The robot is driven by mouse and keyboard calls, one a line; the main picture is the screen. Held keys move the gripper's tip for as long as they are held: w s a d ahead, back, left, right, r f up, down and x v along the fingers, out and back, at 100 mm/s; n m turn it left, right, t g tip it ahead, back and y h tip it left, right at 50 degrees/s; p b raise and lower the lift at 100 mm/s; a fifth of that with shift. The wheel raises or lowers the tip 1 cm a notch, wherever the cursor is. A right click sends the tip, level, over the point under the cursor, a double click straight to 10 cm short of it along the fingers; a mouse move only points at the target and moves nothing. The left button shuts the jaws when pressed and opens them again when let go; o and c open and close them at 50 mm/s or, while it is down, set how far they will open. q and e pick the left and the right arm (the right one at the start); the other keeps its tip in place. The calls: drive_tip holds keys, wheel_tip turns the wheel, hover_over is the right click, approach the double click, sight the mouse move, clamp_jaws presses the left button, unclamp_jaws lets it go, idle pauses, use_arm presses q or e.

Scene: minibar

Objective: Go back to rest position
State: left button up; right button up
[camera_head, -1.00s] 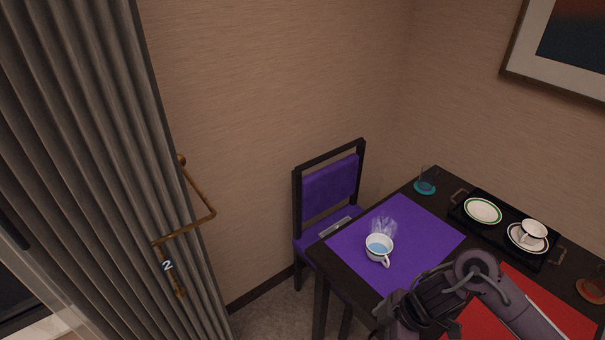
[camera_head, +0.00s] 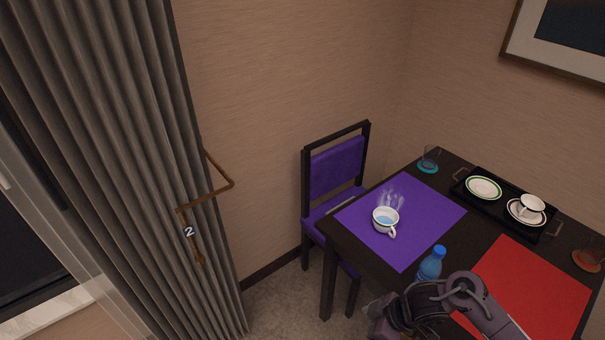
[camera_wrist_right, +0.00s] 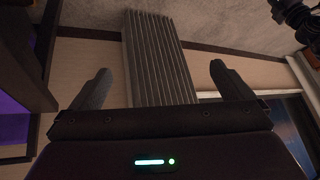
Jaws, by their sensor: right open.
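My right arm comes in from the lower right in the head view, in front of the table's near edge. Its gripper tips are not clear there. In the right wrist view my right gripper (camera_wrist_right: 160,88) is open, with its two dark fingers apart and nothing between them. The grey curtain and pale wall show beyond the fingers. My left gripper is not in view.
The dark table (camera_head: 462,240) carries a purple mat (camera_head: 425,215) with a steaming white cup (camera_head: 385,220), a blue bottle (camera_head: 430,264), a red mat (camera_head: 530,285) and a black tray (camera_head: 507,205). A purple chair (camera_head: 336,166) and a curtain (camera_head: 120,150) stand left.

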drive_tip(key=s+d+f+m+t+h+b, duration=0.1)
drive_tip(key=s+f+m, duration=0.15)
drive_tip(key=f, duration=0.55)
drive_tip(key=s+d+f+m+t, duration=0.1)
drive_tip(key=s+d+f+m, duration=0.15)
drive_tip(key=f, duration=0.65)
drive_tip(key=s+f+m+h+b, duration=0.1)
drive_tip(key=s+f+m, duration=0.15)
drive_tip(key=f, duration=0.55)
drive_tip(key=s+d+f+h, duration=0.1)
drive_tip(key=s+f, duration=0.3)
drive_tip(key=s, duration=0.4)
drive_tip(key=s+d+f+m+g+h+b, duration=0.1)
drive_tip(key=s+d+f, duration=0.1)
drive_tip(key=s+f, duration=0.3)
drive_tip(key=s+d+f+m+g+h, duration=0.1)
drive_tip(key=s+f, duration=0.3)
drive_tip(key=s, duration=0.8)
drive_tip(key=shift+d+f+h, duration=0.25)
drive_tip(key=shift+d+h, duration=0.2)
drive_tip(key=shift+h, duration=0.15)
